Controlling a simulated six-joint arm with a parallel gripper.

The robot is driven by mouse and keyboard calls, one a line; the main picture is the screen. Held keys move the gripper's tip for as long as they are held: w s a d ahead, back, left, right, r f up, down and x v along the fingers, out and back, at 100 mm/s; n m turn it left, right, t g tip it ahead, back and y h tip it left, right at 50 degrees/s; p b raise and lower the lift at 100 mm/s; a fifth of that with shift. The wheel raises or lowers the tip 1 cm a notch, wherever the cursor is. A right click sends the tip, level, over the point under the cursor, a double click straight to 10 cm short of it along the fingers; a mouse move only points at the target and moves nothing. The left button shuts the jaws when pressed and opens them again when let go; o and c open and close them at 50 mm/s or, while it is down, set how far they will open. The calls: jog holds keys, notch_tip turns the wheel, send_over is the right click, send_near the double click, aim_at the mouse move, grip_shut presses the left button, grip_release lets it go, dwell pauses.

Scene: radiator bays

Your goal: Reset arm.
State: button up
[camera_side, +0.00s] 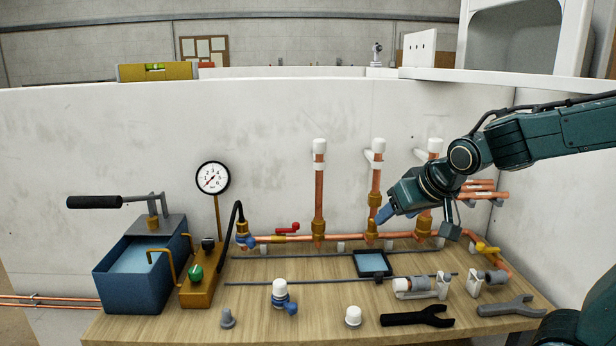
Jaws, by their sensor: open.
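My gripper (386,213) comes in from the right on my dark teal arm. It is tilted down and to the left, with its blue tip close to the middle upright copper pipe (375,182) and above the horizontal copper pipe run (335,238). The jaws are open, and I see nothing held in them. I cannot tell whether the tip touches the pipe. My wrist partly hides the right upright pipe (434,158) and pipes behind it.
The wooden bench (330,290) holds a blue pump tank (140,275), a small blue-filled tray (373,264), a black wrench (416,317), a grey wrench (511,307) and valve parts (281,293). A pressure gauge (213,178) stands left. White walls enclose the back and right.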

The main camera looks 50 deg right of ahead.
jog(key=s+a+n+g+y, duration=0.2)
jog(key=s+a+n, duration=0.3)
jog(key=s, duration=0.8)
jog(key=shift+a+r+y, duration=0.35)
jog(key=shift+a+y, duration=0.25)
jog(key=shift+a, duration=1)
